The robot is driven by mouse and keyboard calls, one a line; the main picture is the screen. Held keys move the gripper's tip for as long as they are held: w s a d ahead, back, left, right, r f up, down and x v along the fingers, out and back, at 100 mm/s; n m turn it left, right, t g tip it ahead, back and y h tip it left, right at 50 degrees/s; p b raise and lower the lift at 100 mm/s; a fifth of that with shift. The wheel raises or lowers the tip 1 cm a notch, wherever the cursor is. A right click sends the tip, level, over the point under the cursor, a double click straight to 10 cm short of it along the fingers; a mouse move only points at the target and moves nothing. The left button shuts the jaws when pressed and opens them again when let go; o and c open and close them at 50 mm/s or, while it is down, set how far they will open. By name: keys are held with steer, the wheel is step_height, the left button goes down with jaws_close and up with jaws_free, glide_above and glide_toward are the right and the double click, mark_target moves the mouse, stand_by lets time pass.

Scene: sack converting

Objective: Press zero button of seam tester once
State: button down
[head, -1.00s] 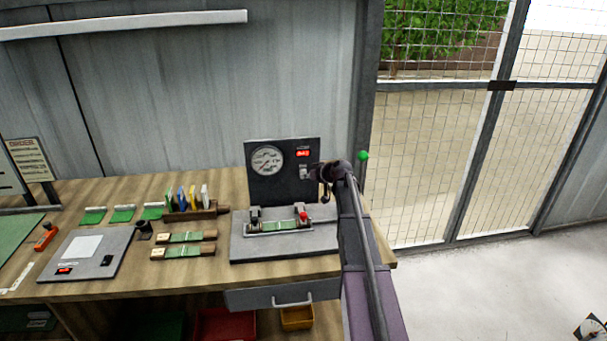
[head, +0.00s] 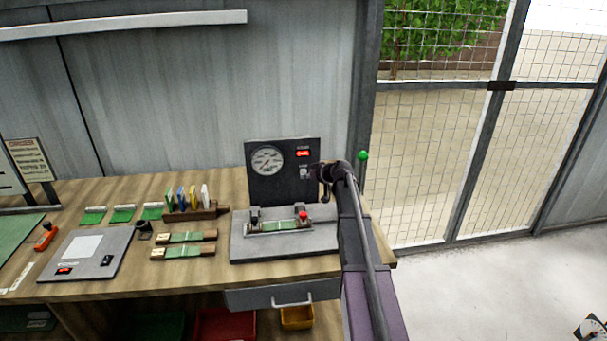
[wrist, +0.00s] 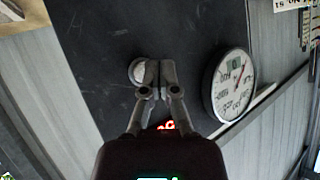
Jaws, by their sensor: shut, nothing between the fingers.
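The seam tester (head: 258,187) stands at the right end of the bench, with a dark upright panel behind a grey base. Its panel carries a round white dial (head: 267,160), a red lit display (head: 303,153) and a pale button (head: 304,172) below the display. In the wrist view, the round pale button (wrist: 137,70) lies right beside my fingertips, partly covered by them. My gripper (wrist: 153,68) is shut and empty, pointing at the panel. I cannot tell whether the tips touch the button. In the head view, my arm partly hides the gripper (head: 321,190).
A clamp with a green strip (head: 280,226) and a red knob (head: 303,215) sits on the tester base below my gripper. To the left are a rack of coloured cards (head: 195,203), green strips and a grey box (head: 88,255). A mesh gate (head: 470,150) stands right.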

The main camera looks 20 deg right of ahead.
steer(key=shift+w, duration=0.15)
steer(key=shift+w+d, duration=0.1)
steer(key=shift+w, duration=0.15)
steer(key=shift+w+d, duration=0.1)
steer(key=shift+w, duration=0.35)
stand_by(1.1)
steer(key=shift+s, duration=0.15)
steer(key=shift+s+a, duration=0.2)
steer(key=shift+s, duration=0.5)
stand_by(0.4)
steer(key=shift+s+a, duration=0.2)
steer(key=shift+s, duration=0.6)
steer(key=shift+s+a, duration=0.2)
steer(key=shift+s, duration=0.65)
steer(key=shift+s+a, duration=0.2)
steer(key=shift+s, duration=0.6)
